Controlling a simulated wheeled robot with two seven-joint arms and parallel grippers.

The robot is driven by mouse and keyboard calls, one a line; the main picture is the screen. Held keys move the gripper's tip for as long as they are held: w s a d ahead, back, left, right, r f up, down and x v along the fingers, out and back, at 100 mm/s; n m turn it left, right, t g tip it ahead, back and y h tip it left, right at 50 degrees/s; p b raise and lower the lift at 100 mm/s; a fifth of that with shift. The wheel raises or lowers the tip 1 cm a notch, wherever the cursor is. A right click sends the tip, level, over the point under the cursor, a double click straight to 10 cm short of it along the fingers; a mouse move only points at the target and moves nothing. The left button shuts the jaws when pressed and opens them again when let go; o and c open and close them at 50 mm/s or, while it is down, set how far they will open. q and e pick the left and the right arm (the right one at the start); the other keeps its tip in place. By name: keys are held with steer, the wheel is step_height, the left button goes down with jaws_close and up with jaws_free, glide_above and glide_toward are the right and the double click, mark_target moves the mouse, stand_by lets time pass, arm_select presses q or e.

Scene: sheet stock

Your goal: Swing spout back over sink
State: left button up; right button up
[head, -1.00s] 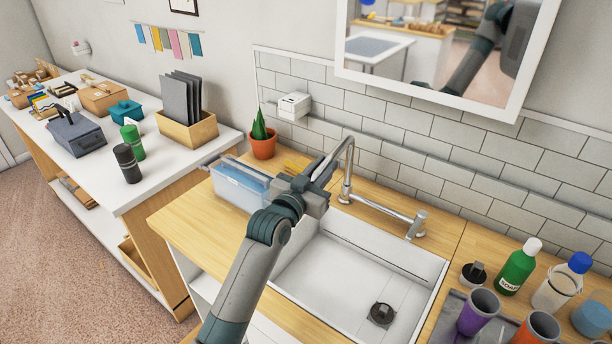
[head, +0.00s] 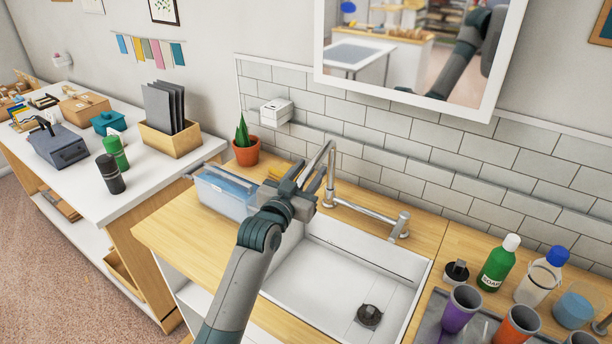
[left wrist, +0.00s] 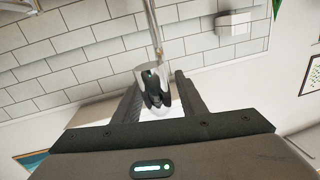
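The chrome faucet (head: 331,182) stands at the back left of the white sink (head: 335,262). Its spout (head: 319,154) slopes from the top of the riser down to the left, toward the sink's left end and the wooden counter. My left gripper (head: 310,172) is at the spout's lower end, its fingers spread. In the left wrist view, the spout's end (left wrist: 154,84) shows between the two fingertips (left wrist: 160,82), with a gap on the right side. Whether a finger touches it I cannot tell. The gripper partly hides the spout's end in the head view. My right gripper is not in view.
A blue-and-clear tub (head: 226,192) and a potted plant (head: 246,150) stand left of the sink. A green soap bottle (head: 498,264), a clear bottle (head: 538,281) and cups (head: 461,308) stand on the right. The tiled wall (head: 430,145) is close behind. The basin is clear around the drain (head: 369,316).

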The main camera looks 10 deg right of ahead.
arm_select(q)
steer(key=shift+b+v, duration=0.3)
steer(key=shift+v, duration=0.5)
steer(key=b+v, duration=0.4)
steer(key=v, duration=1.1)
steer(key=shift+s+a, duration=0.25)
steer(key=shift+s, duration=0.05)
